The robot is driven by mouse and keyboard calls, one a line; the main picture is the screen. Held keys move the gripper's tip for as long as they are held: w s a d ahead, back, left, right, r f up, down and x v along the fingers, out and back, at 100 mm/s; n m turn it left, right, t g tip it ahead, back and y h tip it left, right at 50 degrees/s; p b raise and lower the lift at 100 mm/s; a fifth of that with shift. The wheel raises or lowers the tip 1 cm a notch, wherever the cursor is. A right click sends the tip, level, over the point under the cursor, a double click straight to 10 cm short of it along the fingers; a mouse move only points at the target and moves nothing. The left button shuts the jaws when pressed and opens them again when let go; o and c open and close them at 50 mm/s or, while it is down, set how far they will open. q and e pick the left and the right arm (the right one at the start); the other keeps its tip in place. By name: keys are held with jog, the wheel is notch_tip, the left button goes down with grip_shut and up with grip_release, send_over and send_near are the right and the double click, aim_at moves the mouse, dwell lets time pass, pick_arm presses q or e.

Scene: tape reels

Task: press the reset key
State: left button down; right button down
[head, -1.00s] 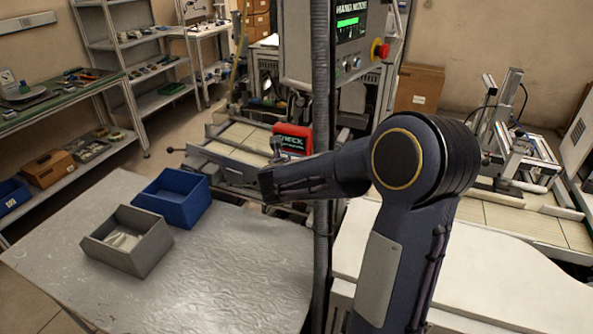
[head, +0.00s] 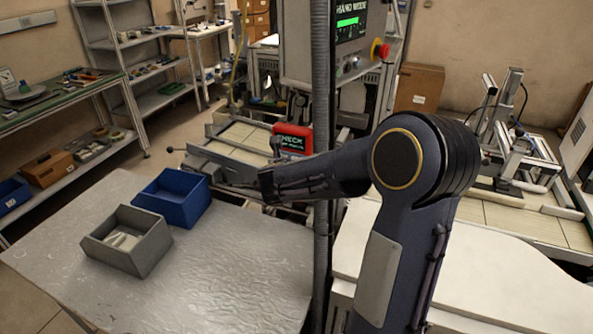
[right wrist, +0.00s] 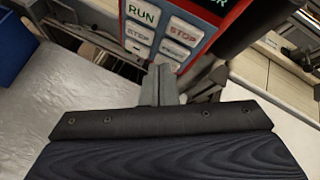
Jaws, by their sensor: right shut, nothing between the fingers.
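A red-framed key panel (right wrist: 205,45) shows at the top of the right wrist view, with a dark screen above its keys. A RUN key (right wrist: 140,11) is at its upper left and a STOP key (right wrist: 183,29) at its upper right. Below them are a lower left key (right wrist: 138,34) and a lower right key (right wrist: 175,50); their lettering is too blurred to read surely. My right gripper (right wrist: 161,70) is shut and empty, its tips just below the lower right key in the picture. Contact cannot be told. The panel (head: 294,136) also shows in the head view. My left gripper is out of view.
A blue bin (head: 178,205) and a grey bin (head: 150,250) stand on the metal table (head: 220,275). A dark vertical post (head: 321,240) stands close beside my right forearm. A control box (head: 300,50) with a red knob (head: 381,50) is above.

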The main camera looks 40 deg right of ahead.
jog(key=shift+d, duration=0.1)
dwell(0.7)
jog(key=shift+w+d, duration=0.2)
jog(key=shift+d, duration=0.1)
jog(key=shift+w+d, duration=0.15)
jog(key=shift+d, duration=0.2)
dwell(0.6)
dwell(0.4)
jog(key=shift+s+a, duration=0.35)
jog(key=shift+a, duration=0.35)
jog(key=shift+a, duration=0.1)
jog(key=a, duration=0.1)
jog(key=s+a, duration=0.1)
jog(key=a, duration=0.1)
jog(key=s+a, duration=0.1)
jog(key=shift+s+a, duration=0.15)
dwell(0.8)
